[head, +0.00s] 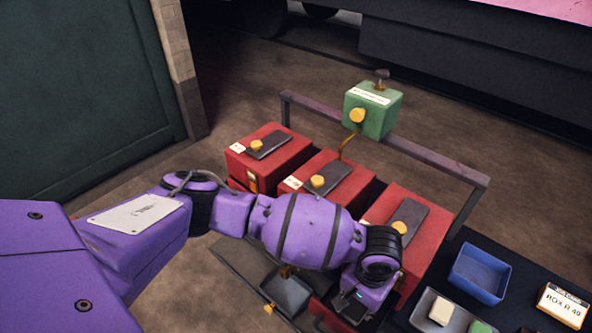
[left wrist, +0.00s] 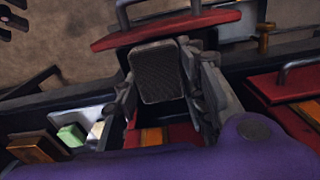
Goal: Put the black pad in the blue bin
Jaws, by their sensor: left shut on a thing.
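The black pad (left wrist: 158,72), a dark ribbed rectangle, sits between the two fingers of my left gripper (left wrist: 161,85) in the left wrist view. The gripper is shut on it. In the head view my left gripper (head: 352,306) points down at the near end of the right-hand red box, and the pad cannot be told apart clearly there. A red panel with a metal handle (left wrist: 165,30) lies just beyond the pad in the wrist view. The blue bin (head: 480,273) stands on the dark bench to the right of the gripper and looks empty. My right gripper is not in view.
Three red boxes (head: 270,155) with dark tops and yellow knobs stand in a row inside a rail (head: 430,155). A green box (head: 373,110) rises behind them. A grey tray (head: 424,314) with white and green blocks and a BOX R 49 sign (head: 563,305) flank the bin.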

